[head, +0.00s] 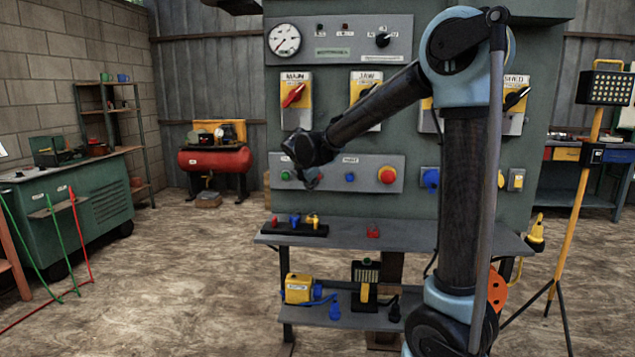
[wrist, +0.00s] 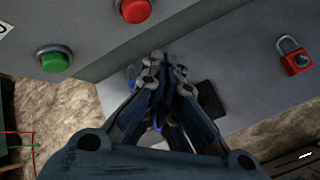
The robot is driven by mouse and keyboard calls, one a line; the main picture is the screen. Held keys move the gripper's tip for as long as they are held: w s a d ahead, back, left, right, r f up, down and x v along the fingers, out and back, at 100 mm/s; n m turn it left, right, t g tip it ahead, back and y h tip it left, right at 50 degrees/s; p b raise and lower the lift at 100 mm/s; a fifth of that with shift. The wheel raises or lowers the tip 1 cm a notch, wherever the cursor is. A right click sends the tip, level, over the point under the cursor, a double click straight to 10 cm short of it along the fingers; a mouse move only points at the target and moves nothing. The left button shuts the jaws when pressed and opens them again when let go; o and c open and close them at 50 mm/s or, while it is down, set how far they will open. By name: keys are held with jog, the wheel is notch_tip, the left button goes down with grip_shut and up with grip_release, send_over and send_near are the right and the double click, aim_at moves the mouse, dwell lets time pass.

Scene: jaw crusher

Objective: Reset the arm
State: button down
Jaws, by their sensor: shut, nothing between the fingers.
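My arm (head: 463,200) rises on the right of the head view, bends at a blue elbow joint and reaches left and down across the front of the green panel cabinet (head: 540,130). My gripper (head: 313,182) is in front of the lower button panel, just right of the green button (head: 285,176). In the wrist view the finger ends of my gripper (wrist: 167,72) are together, with nothing held. The green button (wrist: 55,60) and a red button (wrist: 135,9) lie ahead of them. I cannot tell whether the fingers touch the panel.
A red rotary switch (head: 293,96) is above my gripper. A yellow work-light stand (head: 572,190) is at right.

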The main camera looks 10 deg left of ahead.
jog(key=shift+s+d, duration=0.1)
jog(key=shift+s, duration=0.05)
jog(key=s+d+f+m+g, duration=0.1)
jog(key=s+d+m, duration=0.35)
jog(key=d, duration=0.45)
jog(key=s+d+f+m+g+h, duration=0.1)
jog(key=s+d+m, duration=0.3)
jog(key=s+d, duration=0.3)
jog(key=s+d+f+m+g, duration=0.15)
jog(key=s+d+m, duration=0.25)
jog(key=d, duration=0.6)
jog(key=s+d+f+m+g, duration=0.1)
jog(key=s+d+f+m, duration=0.2)
jog(key=s, duration=0.4)
jog(key=s+d+f+m+g+y, duration=0.1)
jog(key=s+d+f+m, duration=0.1)
jog(key=s+f+m, duration=0.3)
jog(key=s+d+f+m+g+y, duration=0.1)
jog(key=s+d+f+m, duration=0.2)
jog(key=s+m, duration=0.3)
jog(key=s+f, duration=0.1)
jog(key=s, duration=0.3)
jog(key=shift+s+d+f+m, duration=0.25)
jog(key=shift+d+f+m, duration=0.05)
jog(key=shift+f+m, duration=0.1)
jog(key=shift+w+f, duration=0.2)
jog(key=shift+w, duration=0.3)
